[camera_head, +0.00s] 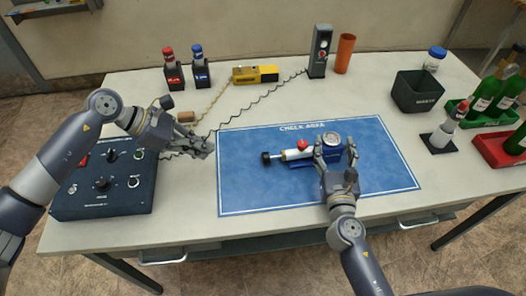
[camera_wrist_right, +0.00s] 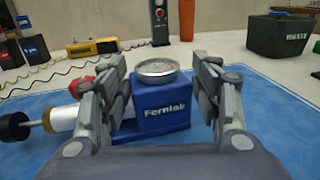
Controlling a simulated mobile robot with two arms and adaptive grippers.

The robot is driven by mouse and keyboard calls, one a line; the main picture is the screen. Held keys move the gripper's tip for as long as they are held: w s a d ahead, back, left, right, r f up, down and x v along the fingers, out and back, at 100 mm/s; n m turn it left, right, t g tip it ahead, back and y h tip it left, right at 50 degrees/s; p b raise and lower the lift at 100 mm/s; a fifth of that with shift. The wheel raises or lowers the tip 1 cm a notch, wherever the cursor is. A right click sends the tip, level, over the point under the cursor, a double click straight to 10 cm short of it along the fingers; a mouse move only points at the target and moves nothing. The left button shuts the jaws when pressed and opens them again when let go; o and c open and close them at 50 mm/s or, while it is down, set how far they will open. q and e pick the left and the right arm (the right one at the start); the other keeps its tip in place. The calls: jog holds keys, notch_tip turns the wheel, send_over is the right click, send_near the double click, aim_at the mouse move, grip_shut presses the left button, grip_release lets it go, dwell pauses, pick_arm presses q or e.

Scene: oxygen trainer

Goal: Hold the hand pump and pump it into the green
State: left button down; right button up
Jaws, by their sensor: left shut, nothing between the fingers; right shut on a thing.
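The hand pump (camera_head: 296,155) lies on the blue check-area mat (camera_head: 255,190). It has a white barrel, a red knob (camera_head: 303,145), a black handle (camera_head: 266,158) on a rod at its left end, and a blue body marked "Fernlok" (camera_wrist_right: 164,110). A round gauge (camera_head: 332,139) sits on top of the body; its needle and any green zone are too small to read. My right gripper (camera_head: 335,155) is shut on the blue body, one finger at each side, also in the right wrist view (camera_wrist_right: 165,92). My left gripper (camera_head: 208,151) is shut and empty, left of the handle and apart from it.
A dark control box (camera_head: 105,184) stands at the left under my left arm. Two small bottles, a yellow device (camera_head: 255,74), a black handset (camera_head: 320,50) and an orange cylinder (camera_head: 344,54) stand at the back. A waste bin (camera_head: 417,92) and bottle crates are at the right.

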aim_at(266, 158)
pick_arm(q)
jog(key=shift+d, duration=0.2)
jog(key=x, duration=1)
jog(key=shift+f, duration=0.1)
jog(key=d, duration=0.3)
jog(key=shift+w+d, duration=0.1)
jog(key=shift+w, duration=0.05)
jog(key=shift+d, duration=0.3)
jog(key=shift+w, duration=0.1)
